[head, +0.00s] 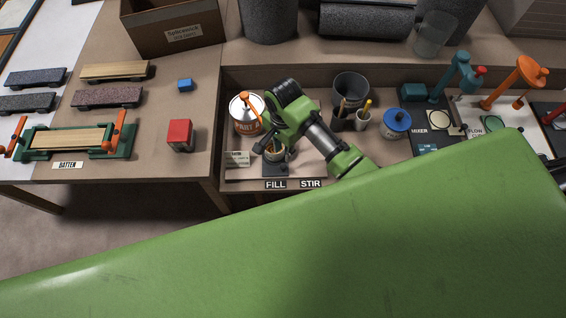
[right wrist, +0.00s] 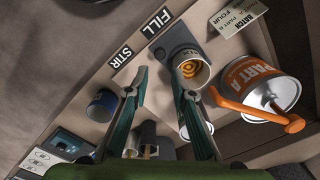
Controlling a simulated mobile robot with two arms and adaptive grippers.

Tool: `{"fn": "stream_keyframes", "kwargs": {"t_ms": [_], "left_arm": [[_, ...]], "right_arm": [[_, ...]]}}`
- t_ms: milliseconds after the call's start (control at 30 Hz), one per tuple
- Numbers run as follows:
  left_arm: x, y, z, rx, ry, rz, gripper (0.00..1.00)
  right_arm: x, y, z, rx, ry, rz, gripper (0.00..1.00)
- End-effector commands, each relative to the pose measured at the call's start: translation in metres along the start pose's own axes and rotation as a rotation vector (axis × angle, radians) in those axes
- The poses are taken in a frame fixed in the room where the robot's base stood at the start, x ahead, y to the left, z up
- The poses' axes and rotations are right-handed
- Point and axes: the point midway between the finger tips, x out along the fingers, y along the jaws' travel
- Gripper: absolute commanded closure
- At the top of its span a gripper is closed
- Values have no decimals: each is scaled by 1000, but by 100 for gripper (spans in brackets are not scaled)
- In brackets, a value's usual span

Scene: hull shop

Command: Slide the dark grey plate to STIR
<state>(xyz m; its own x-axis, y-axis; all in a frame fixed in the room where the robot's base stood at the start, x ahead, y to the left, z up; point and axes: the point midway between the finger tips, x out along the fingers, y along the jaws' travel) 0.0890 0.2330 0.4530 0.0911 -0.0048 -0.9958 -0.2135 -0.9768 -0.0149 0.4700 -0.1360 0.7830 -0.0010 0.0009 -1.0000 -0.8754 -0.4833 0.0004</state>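The dark grey plate (head: 272,170) lies on the bench tray by the FILL label (head: 275,184). In the right wrist view the plate (right wrist: 171,40) carries a cup (right wrist: 190,68) with orange rings inside. The STIR label (head: 310,183) is just right of FILL; it also shows in the right wrist view (right wrist: 120,57). My right gripper (head: 267,146) is above the plate, close to the cup. In the right wrist view its fingers (right wrist: 159,78) are apart with nothing between the tips. I cannot tell whether a finger touches cup or plate. My left gripper is not in view.
A PART A can (head: 245,118) with an orange pump stands close behind and left of the plate. A blue-lidded pot (head: 396,122), a dark bucket (head: 351,89) and tool cups (head: 343,117) stand to the right. The tray front by STIR looks clear.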

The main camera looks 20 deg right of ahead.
Motion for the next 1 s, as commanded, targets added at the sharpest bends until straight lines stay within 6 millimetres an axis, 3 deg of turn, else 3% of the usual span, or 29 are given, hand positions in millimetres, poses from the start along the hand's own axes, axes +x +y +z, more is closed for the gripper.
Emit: {"fn": "stream_keyframes", "kwargs": {"t_ms": [200, 433, 600, 900, 1000], "left_arm": [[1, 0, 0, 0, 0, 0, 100], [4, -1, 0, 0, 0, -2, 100], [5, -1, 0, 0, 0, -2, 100], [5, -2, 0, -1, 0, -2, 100], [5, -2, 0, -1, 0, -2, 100]], "right_arm": [[50, 2, 0, 0, 1, 4, 77], [87, 1, 0, -1, 0, 2, 77], [98, 0, 0, -1, 0, 0, 77], [99, 0, 0, -1, 0, -1, 77], [99, 0, 0, -1, 0, -1, 100]]}}
